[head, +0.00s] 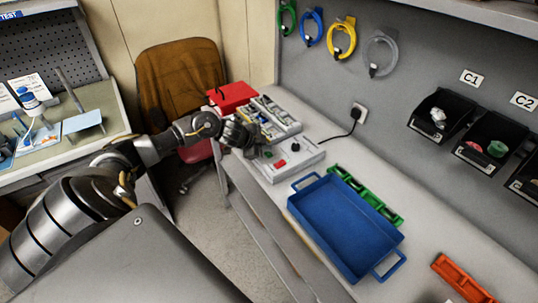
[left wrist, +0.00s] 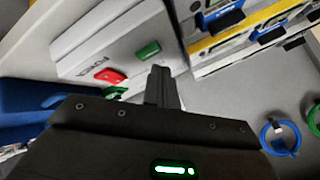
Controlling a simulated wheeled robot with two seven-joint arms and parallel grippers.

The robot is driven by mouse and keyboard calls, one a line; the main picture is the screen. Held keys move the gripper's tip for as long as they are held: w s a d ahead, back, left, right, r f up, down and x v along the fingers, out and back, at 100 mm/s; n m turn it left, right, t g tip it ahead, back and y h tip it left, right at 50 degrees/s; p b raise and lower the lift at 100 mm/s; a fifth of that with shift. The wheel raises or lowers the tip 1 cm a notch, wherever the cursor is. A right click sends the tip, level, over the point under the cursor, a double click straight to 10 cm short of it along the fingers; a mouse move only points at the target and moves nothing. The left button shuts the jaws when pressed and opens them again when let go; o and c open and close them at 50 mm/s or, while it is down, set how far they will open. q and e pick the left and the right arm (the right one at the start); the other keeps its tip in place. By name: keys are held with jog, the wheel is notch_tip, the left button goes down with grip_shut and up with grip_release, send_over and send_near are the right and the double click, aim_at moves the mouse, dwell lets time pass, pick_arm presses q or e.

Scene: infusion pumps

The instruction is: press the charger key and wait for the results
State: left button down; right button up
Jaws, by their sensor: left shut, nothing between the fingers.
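A pale grey box (head: 291,160) stands on the bench, with a red key (head: 281,163) and a green key (head: 268,154) on top. In the left wrist view the box (left wrist: 90,45) carries dark lettering beside the red key (left wrist: 108,76) and the green key (left wrist: 148,50). My left gripper (head: 251,143) is at the box's left end near the green key. Its fingers (left wrist: 160,85) are shut and empty; I cannot tell whether they touch the box. A grey unit with several slots (head: 277,118) stands behind it. My right gripper is not in view.
A blue tray (head: 291,207) and a green rack (head: 384,212) are in front of the box. A red case (head: 232,96) stands at the bench's far end. A black cable (head: 337,136) runs to a wall socket (head: 359,113). An orange rack (head: 460,277) is at lower right.

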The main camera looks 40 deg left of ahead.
pick_arm(q)
jog(key=shift+f, duration=0.15)
jog(key=shift+f, duration=0.3)
jog(key=shift+f+b, duration=0.3)
jog(key=shift+f, duration=0.1)
dwell(0.8)
jog(key=shift+r, duration=0.1)
jog(key=shift+r+p, duration=0.7)
jog(key=shift+p, duration=0.25)
notch_tip(320, 180, up, 5)
jog(key=p, duration=0.5)
jog(key=shift+r, duration=0.1)
dwell(0.4)
